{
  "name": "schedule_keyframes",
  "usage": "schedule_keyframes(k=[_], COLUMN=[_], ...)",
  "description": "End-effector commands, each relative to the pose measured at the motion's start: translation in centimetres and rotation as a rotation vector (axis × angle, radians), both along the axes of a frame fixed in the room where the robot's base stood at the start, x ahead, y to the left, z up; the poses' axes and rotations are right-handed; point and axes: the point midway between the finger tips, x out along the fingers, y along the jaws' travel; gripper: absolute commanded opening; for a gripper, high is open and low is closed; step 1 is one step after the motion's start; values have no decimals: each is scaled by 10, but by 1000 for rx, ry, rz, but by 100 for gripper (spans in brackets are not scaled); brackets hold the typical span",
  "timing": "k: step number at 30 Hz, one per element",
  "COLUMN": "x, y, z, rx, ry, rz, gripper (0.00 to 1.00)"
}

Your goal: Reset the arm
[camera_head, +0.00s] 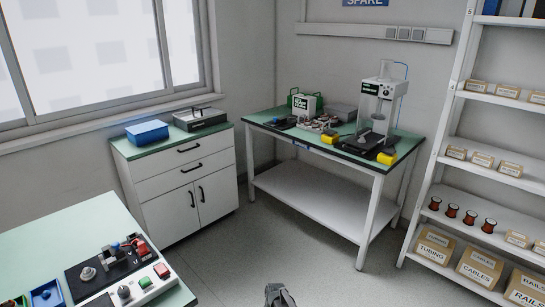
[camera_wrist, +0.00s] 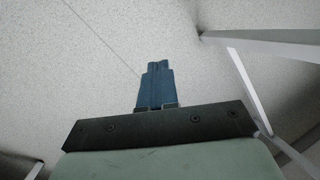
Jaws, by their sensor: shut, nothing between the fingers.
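My gripper (camera_wrist: 157,66) shows in the wrist view with its two blue fingers pressed together. Nothing is held between them. It points over bare speckled grey floor (camera_wrist: 80,60), and no object touches it. In the head view, a dark grey part of my arm (camera_head: 278,295) shows at the bottom edge, over the floor in front of the benches. The rest of my arm is out of the head view.
A green-topped bench (camera_head: 40,240) with a test fixture (camera_head: 108,268) stands at lower left. A white cabinet (camera_head: 180,175) stands behind it. A workbench (camera_head: 310,195) with a white press (camera_head: 380,100) is at the back. Shelves (camera_head: 480,140) stand at right. The floor between is clear.

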Motion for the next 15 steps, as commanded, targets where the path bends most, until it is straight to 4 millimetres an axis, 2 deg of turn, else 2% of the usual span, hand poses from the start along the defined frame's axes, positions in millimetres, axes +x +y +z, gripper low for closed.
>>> schedule_keyframes(k=[1, 6, 15], x=[-27, -94, -219], y=[-20, -71, -140], z=[-7, -29, -46], rx=[-19, -76, -167], ry=[22, 81, 192], rz=[-20, -75, -162], gripper=[0, 0, 0])
